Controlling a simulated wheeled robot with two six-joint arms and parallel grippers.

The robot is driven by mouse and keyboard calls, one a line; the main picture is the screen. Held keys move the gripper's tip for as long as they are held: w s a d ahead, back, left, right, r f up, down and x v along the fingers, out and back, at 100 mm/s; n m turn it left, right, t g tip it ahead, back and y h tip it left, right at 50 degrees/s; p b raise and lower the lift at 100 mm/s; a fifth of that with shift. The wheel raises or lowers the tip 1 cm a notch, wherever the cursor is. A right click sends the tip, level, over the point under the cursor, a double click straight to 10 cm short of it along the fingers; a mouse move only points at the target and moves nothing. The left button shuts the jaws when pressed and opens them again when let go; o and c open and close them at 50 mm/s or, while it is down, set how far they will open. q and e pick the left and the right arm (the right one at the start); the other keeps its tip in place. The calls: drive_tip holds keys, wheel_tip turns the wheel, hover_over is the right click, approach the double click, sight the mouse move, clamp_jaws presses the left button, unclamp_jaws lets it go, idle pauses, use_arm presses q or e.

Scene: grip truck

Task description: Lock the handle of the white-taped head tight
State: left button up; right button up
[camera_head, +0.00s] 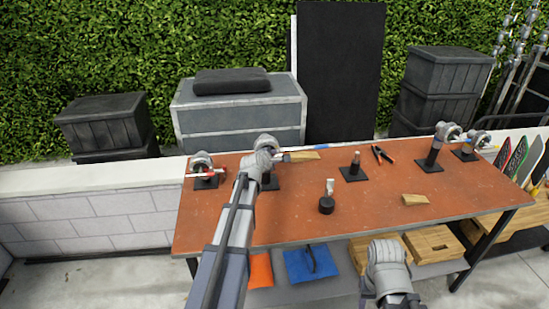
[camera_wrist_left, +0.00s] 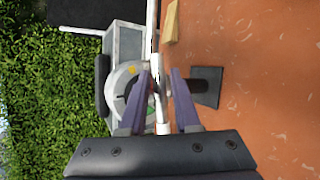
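My left gripper (camera_head: 279,158) is over the back left part of the orange-brown table, at a grip head that my arm mostly hides in the head view. In the left wrist view, the purple fingers (camera_wrist_left: 164,78) are apart on either side of a pale bar-like handle. The round grey-white grip head (camera_wrist_left: 128,88) is just behind the left finger, with its black post and square base plate (camera_wrist_left: 206,87) on the right. I cannot make out white tape clearly. My right gripper (camera_head: 368,291) is low in front of the table, its fingers mostly hidden.
Another grip head (camera_head: 203,168) with a red part stands at the left. Two more heads (camera_head: 436,150) (camera_head: 470,146) stand at the right. A black-based pin (camera_head: 354,170), pliers (camera_head: 382,154), a dark round tool (camera_head: 327,204) and wooden wedges (camera_head: 415,199) lie about the table (camera_head: 290,228).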

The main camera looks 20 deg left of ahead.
use_arm(q)
drive_tip(key=p+v, duration=0.3)
drive_tip(key=v, duration=0.4)
drive_tip(key=shift+s, duration=0.3)
drive_tip(key=shift+r, duration=0.1)
drive_tip(key=s+d+f+m+g+h, duration=0.1)
drive_tip(key=s+d+f+m+g, duration=0.2)
drive_tip(key=d, duration=0.4)
drive_tip(key=s+d+f+m+g+h, duration=0.1)
drive_tip(key=s+d+f+m, duration=0.15)
drive_tip(key=d+m, duration=0.35)
drive_tip(key=s+d+f+m+g+h, duration=0.1)
drive_tip(key=s+d+f+m+g, duration=0.15)
drive_tip(key=d, duration=0.55)
drive_tip(key=s+d+f+m+g+y, duration=0.1)
drive_tip(key=s+d+m+g, duration=0.2)
drive_tip(key=s+d+m, duration=0.2)
drive_tip(key=s+d+f+m+g+y, duration=0.2)
drive_tip(key=s+d+m, duration=0.3)
drive_tip(key=s+m, duration=0.6)
drive_tip(key=s+g, duration=0.1)
drive_tip(key=s, duration=0.4)
drive_tip(key=shift+s+d+f, duration=0.25)
drive_tip(key=shift+f, duration=0.05)
